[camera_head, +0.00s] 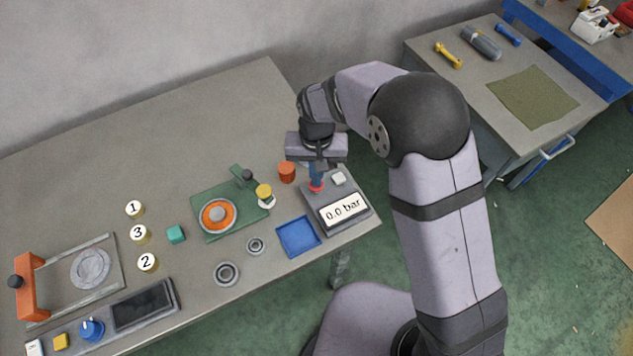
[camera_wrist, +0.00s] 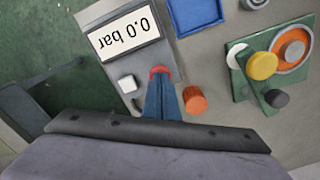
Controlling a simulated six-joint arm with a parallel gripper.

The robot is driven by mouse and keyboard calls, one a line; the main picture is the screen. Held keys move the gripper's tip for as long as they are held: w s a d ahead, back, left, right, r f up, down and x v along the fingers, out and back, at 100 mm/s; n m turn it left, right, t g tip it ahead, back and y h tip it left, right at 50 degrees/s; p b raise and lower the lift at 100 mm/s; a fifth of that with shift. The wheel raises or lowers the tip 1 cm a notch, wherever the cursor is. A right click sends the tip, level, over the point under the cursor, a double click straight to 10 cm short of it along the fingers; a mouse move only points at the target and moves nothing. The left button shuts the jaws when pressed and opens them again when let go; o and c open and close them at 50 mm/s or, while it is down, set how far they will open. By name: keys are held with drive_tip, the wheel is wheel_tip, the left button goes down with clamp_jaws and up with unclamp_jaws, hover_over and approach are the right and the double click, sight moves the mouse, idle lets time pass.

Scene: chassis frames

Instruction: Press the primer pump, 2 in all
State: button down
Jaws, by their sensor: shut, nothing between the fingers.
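The primer pump is a grey box (camera_head: 316,202) at the right end of the table, also in the wrist view (camera_wrist: 123,63). Its display (camera_head: 342,209) reads 0.0 bar. A red round part (camera_head: 316,187) is on top, mostly covered by my fingertips; its rim shows in the wrist view (camera_wrist: 160,69). A small white button (camera_head: 338,178) sits beside it. My gripper (camera_head: 316,181) is shut and empty, its blue fingers pointing down at the red part. In the wrist view the fingertips (camera_wrist: 161,80) overlap the red part; I cannot tell whether they touch it.
An orange cylinder (camera_head: 286,172) stands close left of my fingers. A blue tray (camera_head: 298,237) lies beside the pump. A green fixture (camera_head: 240,213) with an orange ring and a yellow knob is further left. Several numbered discs and a frame with an orange handle (camera_head: 30,287) are at far left.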

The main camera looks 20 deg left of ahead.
drive_tip(key=shift+f+b, duration=0.35)
drive_tip(key=shift+f, duration=0.4)
drive_tip(key=shift+r, duration=0.2)
drive_tip(key=shift+r+p, duration=1)
drive_tip(key=shift+r, duration=0.1)
drive_tip(key=shift+f+b, duration=0.7)
drive_tip(key=shift+f, duration=0.4)
drive_tip(key=shift+r+p, duration=0.9)
drive_tip(key=shift+r, duration=0.25)
drive_tip(key=shift+r, duration=0.1)
drive_tip(key=shift+r+p, duration=2)
drive_tip(key=shift+r, duration=0.4)
